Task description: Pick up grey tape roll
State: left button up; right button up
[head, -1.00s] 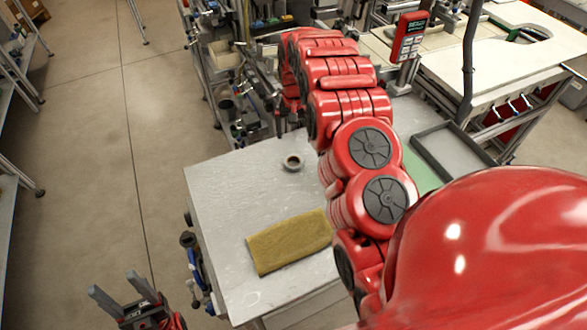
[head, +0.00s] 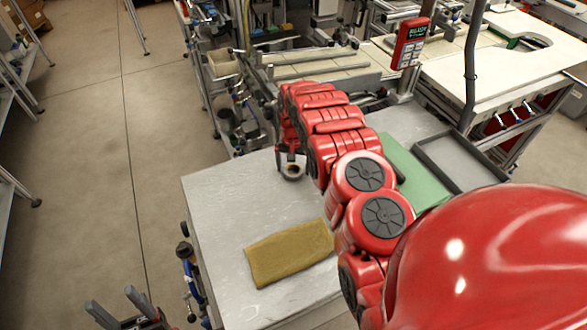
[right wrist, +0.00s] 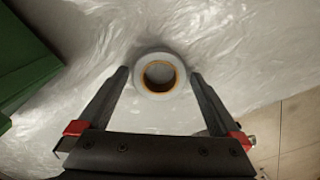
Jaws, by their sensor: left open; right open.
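The grey tape roll (head: 291,172) lies on the table near its back edge in the head view, partly hidden by my right gripper. In the right wrist view the grey tape roll (right wrist: 159,73) lies flat, with an orange-brown inner core. My right gripper (right wrist: 159,75) is open, with one fingertip on each side of the roll; whether the fingers touch it I cannot tell. In the head view my right gripper (head: 290,155) hangs over the roll. My left gripper (head: 115,307) is open and empty at the bottom left, away from the table.
The grey table (head: 225,205) also bears a folded yellow cloth (head: 290,252) near the front. A green mat (head: 415,170) and a dark-rimmed tray (head: 460,160) lie to the right. Green also shows at the left of the right wrist view (right wrist: 25,65). Equipment stands behind the table.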

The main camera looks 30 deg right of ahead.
jog(key=shift+f, duration=0.15)
jog(key=shift+c, duration=0.3)
jog(key=c, duration=1.1)
